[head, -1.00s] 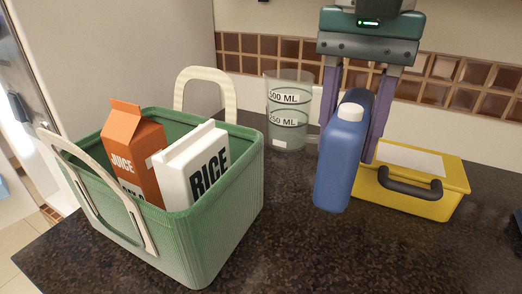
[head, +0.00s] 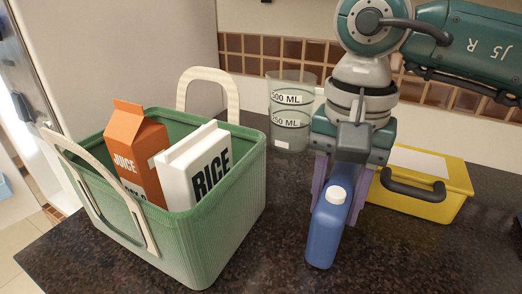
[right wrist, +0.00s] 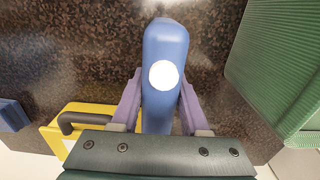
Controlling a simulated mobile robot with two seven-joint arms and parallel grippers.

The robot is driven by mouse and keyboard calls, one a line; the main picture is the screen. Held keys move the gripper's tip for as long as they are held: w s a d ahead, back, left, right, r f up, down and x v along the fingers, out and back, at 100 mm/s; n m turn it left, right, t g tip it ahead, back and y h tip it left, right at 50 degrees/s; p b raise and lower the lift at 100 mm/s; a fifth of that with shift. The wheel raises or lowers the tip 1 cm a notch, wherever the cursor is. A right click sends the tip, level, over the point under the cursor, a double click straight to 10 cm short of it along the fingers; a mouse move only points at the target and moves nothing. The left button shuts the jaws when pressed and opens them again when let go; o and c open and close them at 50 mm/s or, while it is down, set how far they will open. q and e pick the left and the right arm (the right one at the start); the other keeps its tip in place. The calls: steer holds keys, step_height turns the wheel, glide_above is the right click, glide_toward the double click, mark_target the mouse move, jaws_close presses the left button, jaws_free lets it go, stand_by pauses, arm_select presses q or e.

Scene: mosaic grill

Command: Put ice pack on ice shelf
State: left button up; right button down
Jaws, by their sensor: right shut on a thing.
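The ice pack (head: 325,233) is a flat blue container with a white cap. It is in front of the yellow box in the head view, and it also shows in the right wrist view (right wrist: 163,105). My right gripper (head: 341,205) is shut on the ice pack, with a purple finger on each side of it. The cap faces up toward the head camera. Whether the ice pack's bottom touches the dark counter, I cannot tell. My left gripper is in neither view. No ice shelf is recognisable in these frames.
A green basket (head: 215,230) with a juice carton (head: 140,150) and a rice box (head: 185,178) stands to the left. A measuring jug (head: 289,125) stands behind, and a yellow box (head: 425,203) to the right. The dark counter (head: 440,265) is clear at the front right.

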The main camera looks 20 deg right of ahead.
steer(key=shift+c, duration=2)
jaws_free()
steer(key=shift+f, duration=0.1)
